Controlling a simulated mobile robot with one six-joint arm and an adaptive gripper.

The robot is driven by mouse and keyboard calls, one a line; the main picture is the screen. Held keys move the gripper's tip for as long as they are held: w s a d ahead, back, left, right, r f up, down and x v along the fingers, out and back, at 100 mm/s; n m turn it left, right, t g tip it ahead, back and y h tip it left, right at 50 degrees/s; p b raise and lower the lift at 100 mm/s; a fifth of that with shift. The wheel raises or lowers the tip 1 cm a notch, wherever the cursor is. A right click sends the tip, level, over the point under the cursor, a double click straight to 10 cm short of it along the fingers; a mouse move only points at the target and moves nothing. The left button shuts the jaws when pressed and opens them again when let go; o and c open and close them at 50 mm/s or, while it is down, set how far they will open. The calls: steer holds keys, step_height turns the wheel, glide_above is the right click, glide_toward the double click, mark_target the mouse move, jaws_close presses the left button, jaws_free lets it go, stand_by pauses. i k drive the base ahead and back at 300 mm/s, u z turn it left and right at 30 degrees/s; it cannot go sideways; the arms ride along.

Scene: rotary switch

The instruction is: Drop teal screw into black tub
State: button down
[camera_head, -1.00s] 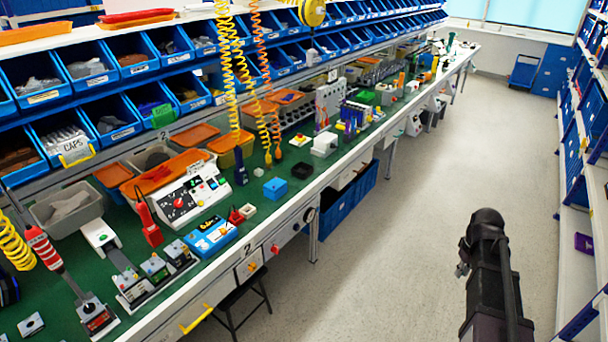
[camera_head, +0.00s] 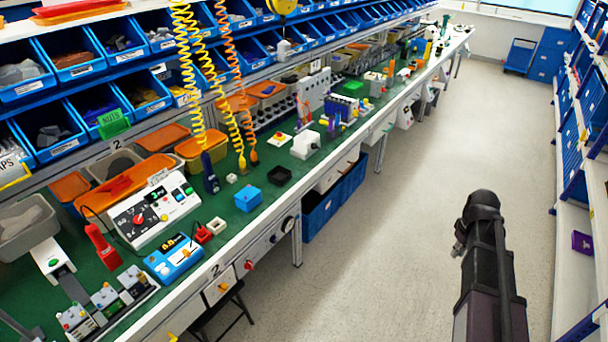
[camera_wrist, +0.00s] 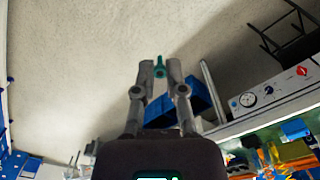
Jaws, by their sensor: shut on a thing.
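The teal screw (camera_wrist: 160,66) is between the fingertips of my gripper (camera_wrist: 160,72) in the wrist view, held upright in the picture over bare floor. The fingers are closed on it. The black tub (camera_head: 279,175) is a small dark open square box on the green bench top in the head view, right of a blue block (camera_head: 248,198). My gripper is not visible in the head view, where only part of my arm shows at the lower right. I cannot make out the tub clearly in the wrist view.
The long green bench (camera_head: 225,211) runs along the left with a white control box (camera_head: 154,206), a blue device (camera_head: 174,257) and hanging coiled cables. A dark stool (camera_head: 225,315) and a blue crate (camera_head: 335,195) stand beneath. The aisle floor (camera_head: 400,240) is clear.

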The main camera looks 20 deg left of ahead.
mark_target(280, 176)
steer(key=i, duration=1.75)
steer(key=u, duration=1.95)
